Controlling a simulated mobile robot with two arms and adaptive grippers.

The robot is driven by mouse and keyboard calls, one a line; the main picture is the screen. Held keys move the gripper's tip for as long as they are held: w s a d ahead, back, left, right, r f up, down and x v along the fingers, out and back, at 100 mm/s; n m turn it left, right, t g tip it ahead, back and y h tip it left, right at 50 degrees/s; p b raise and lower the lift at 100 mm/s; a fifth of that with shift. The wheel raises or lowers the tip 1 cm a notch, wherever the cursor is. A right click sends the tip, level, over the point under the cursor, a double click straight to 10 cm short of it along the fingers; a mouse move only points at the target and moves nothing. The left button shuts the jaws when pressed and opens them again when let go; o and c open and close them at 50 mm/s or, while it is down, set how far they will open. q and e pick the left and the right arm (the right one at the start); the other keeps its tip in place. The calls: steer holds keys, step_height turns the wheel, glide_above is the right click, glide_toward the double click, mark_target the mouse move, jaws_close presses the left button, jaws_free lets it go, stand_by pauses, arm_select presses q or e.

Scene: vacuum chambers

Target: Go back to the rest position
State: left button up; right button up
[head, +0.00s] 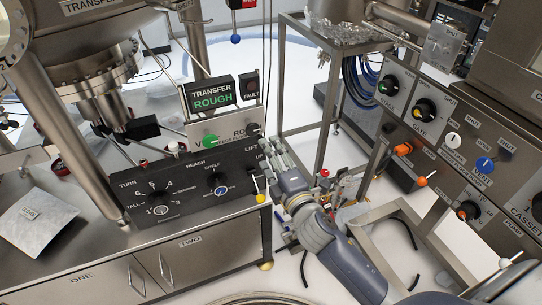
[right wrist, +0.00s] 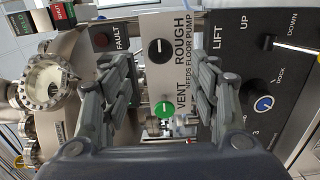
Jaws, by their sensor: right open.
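My right gripper (head: 272,158) reaches in from the lower right of the head view, beside the right end of the black control panel (head: 130,182). In the right wrist view my right gripper (right wrist: 162,72) is open, with its two fingers well apart and nothing held. Between and beyond the fingers are a green vent knob (right wrist: 164,109) and a black rough knob (right wrist: 158,46) on a pale plate. The green knob also shows in the head view (head: 211,142). My left gripper is not in view.
A lift lever with a yellow ball (head: 261,198) stands close beside my right gripper. A lit "TRANSFER ROUGH" sign (head: 211,94) is above the panel. A steel-framed stand (head: 313,92) rises behind, and another knobbed panel (head: 450,135) is at right.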

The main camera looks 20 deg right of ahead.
stand_by(0.3)
steer(key=s+d+f+m+g, duration=0.1)
steer(key=s+f+m+g, duration=0.2)
steer(key=f, duration=0.9)
steer(key=s+d+f+m+g, duration=0.1)
steer(key=s+f+m+g, duration=0.3)
steer(key=f, duration=0.9)
steer(key=s+d+f+g, duration=0.1)
steer(key=s+f, duration=0.3)
steer(key=f, duration=0.8)
steer(key=s+f+m+g, duration=0.4)
steer(key=s+f, duration=0.9)
steer(key=s, duration=0.1)
steer(key=s+f+m+g, duration=0.2)
steer(key=s+f, duration=0.2)
steer(key=s, duration=0.8)
steer(key=s+f+m+g, duration=0.2)
steer(key=s+f, duration=0.3)
steer(key=s, duration=0.6)
steer(key=shift+s+m+g+h, duration=0.3)
steer(key=shift+s+m+g, duration=0.1)
steer(key=shift+g, duration=0.1)
steer(key=shift+w+a, duration=0.1)
steer(key=shift+a, duration=0.05)
